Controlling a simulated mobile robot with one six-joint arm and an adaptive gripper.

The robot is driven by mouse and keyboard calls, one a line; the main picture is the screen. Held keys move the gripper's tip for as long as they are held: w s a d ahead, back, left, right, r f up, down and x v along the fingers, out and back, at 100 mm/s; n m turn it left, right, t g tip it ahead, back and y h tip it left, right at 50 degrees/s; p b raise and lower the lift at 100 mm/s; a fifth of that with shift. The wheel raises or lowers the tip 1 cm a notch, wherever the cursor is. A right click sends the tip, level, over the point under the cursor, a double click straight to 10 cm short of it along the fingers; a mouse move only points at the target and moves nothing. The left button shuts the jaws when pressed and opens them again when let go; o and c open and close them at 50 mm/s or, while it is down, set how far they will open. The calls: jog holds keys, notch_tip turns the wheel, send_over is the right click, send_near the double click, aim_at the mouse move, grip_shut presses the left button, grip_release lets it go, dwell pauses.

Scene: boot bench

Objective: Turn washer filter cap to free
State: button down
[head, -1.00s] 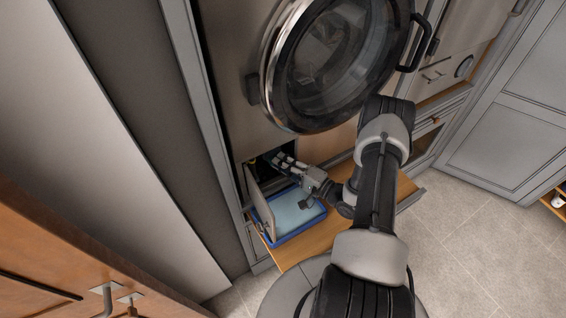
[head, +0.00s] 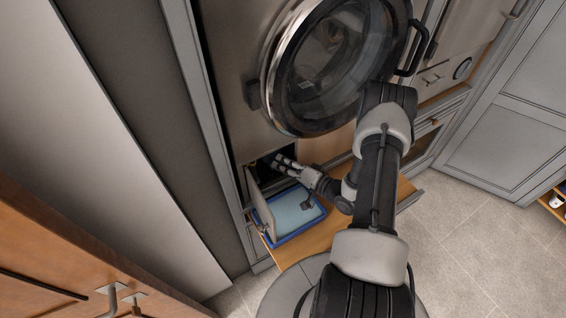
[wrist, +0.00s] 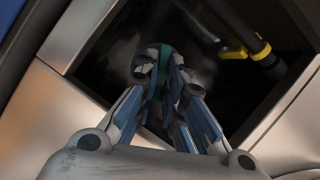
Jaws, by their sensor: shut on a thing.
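The filter cap shows in the wrist view as a dark round shape with a teal grip (wrist: 162,76), inside the dark opening low on the washer. My gripper (wrist: 165,84) reaches into this opening, its fingers on either side of the teal grip and shut on it. The fingers hide part of the cap. In the head view my gripper (head: 280,162) enters the opening from the right. The cap cannot be made out there.
An open grey flap (head: 260,205) stands left of the opening. A blue-rimmed tray (head: 300,232) with a pale blue inside lies below. A black hose with a yellow clip (wrist: 234,51) is beside the cap. The washer's round door (head: 328,70) is above.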

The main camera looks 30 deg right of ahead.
jog(key=n, duration=0.1)
jog(key=n+h, duration=0.1)
jog(key=shift+a+r+n+g+p, duration=0.2)
jog(key=shift+n+g+p, duration=0.1)
jog(key=shift+n+g, duration=0.1)
jog(key=shift+n+h, duration=0.8)
jog(key=shift+n, duration=0.1)
jog(key=shift+a+n+g+h+b, duration=0.15)
jog(key=shift+n+g+h+b, duration=0.15)
jog(key=shift+n+h+b, duration=1.1)
jog(key=shift+n+h, duration=0.1)
jog(key=shift+n, duration=0.6)
jog(key=shift+r, duration=0.1)
jog(key=c, duration=1.7)
grip_release()
jog(key=shift+s, duration=0.1)
